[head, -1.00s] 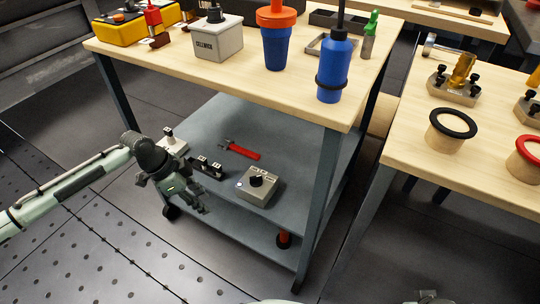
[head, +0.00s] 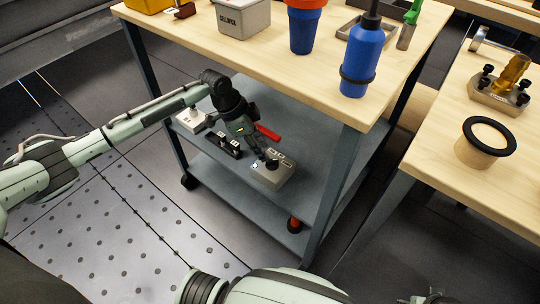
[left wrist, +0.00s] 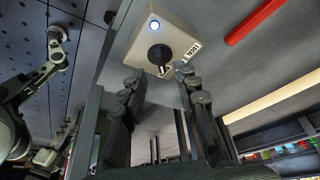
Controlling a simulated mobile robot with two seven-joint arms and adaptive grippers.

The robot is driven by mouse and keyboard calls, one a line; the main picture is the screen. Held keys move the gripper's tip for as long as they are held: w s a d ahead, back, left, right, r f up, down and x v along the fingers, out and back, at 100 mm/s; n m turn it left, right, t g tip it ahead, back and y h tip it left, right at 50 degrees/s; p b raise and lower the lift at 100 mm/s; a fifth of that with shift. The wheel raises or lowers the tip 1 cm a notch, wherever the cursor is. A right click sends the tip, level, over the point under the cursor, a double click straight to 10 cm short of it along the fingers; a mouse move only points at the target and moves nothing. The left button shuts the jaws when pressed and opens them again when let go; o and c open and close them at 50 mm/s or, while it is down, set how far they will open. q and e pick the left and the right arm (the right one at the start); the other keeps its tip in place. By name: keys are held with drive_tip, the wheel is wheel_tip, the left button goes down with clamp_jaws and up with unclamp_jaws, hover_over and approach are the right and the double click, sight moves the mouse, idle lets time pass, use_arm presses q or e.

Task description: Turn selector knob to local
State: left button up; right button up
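The knob's pointer is turned toward the label side. My left gripper (left wrist: 158,82) is open and empty, its two fingers apart just short of the knob. In the head view the left gripper (head: 262,156) hovers over the box and partly hides it. A small part of what may be my right gripper shows at the head view's bottom edge.
A red-handled tool (head: 268,132) lies behind the box. A black block (head: 224,144) and a white switch unit (head: 192,120) stand to its left. The cart's worktop (head: 270,70) overhangs the shelf (head: 230,183), and a cart leg (head: 335,190) stands to the right.

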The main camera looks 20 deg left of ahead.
sight(272, 160)
use_arm(q)
drive_tip(key=x, duration=0.4)
drive_tip(key=shift+w+d, duration=0.1)
drive_tip(key=shift+d, duration=0.1)
drive_tip(key=shift+w+d+f, duration=0.1)
drive_tip(key=shift+d+f, duration=0.1)
drive_tip(key=shift+f, duration=0.25)
use_arm(e)
drive_tip(key=shift+w+r, duration=0.3)
drive_tip(key=shift+r, duration=0.4)
use_arm(q)
drive_tip(key=shift+c, duration=0.6)
use_arm(e)
drive_tip(key=shift+s+f, duration=0.1)
drive_tip(key=shift+s, duration=0.05)
use_arm(q)
clamp_jaws()
